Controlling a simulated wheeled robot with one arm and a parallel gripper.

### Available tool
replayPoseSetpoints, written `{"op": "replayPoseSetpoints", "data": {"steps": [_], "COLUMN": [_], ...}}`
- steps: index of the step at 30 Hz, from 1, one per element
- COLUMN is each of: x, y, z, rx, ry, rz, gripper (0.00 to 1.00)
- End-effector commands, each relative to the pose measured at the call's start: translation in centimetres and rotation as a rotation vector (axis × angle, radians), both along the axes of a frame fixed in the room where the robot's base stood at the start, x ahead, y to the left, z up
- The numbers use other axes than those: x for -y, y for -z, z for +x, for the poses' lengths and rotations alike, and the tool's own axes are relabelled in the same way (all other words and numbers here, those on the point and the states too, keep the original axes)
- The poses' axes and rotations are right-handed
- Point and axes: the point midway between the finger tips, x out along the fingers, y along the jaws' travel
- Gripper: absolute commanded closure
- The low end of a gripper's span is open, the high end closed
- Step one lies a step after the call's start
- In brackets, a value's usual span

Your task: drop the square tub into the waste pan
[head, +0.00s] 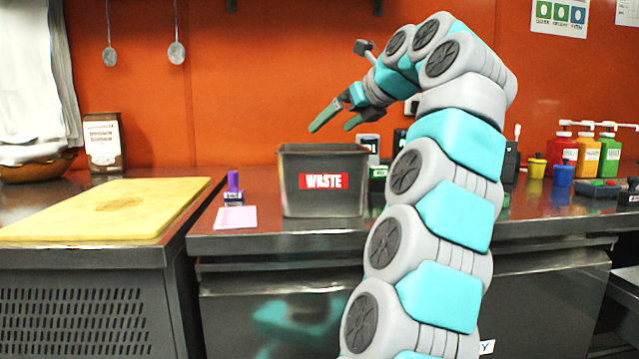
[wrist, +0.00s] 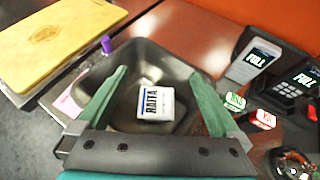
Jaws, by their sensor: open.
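The waste pan (head: 296,195) is a dark metal bin with a red "WASTE" label, standing on the steel counter. In the wrist view the pan (wrist: 180,62) is seen from above. The square tub (wrist: 154,102), white with a dark "RAITA" label, is inside the pan, apparently on its floor. The pan's wall hides the tub in the head view. My gripper (head: 338,119) is above the pan, pointing down at it. In the wrist view my gripper (wrist: 158,73) is wide open, its green fingers on either side of the tub and apart from it.
A yellow cutting board (head: 105,210) lies on the counter at left. A purple stamp-like object (head: 233,188) and a pale card (head: 235,218) are left of the pan. Devices marked "FULL" (wrist: 256,62) stand right of it. Coloured sauce bottles (head: 586,155) stand farther right.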

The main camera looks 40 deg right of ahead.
Motion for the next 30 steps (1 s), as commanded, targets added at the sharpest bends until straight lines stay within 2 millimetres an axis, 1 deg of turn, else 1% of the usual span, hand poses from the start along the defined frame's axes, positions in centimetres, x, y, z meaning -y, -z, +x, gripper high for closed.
{"op": "replayPoseSetpoints", "data": {"steps": [5,12,15,18,30], "x": [0.0,-0.2,-0.2,-0.2,-0.2], "y": [-1.2,-3.2,-3.6,-3.6,-3.5], "z": [-1.9,-5.3,-6.2,-6.5,-6.4], "rx": [0.002,0.002,0.002,0.001,0.0], "ry": [0.001,0.0,0.0,0.0,0.0], "rz": [-0.001,-0.001,-0.001,-0.001,0.0], "gripper": [0.0,0.0,0.0,0.0,0.0]}}
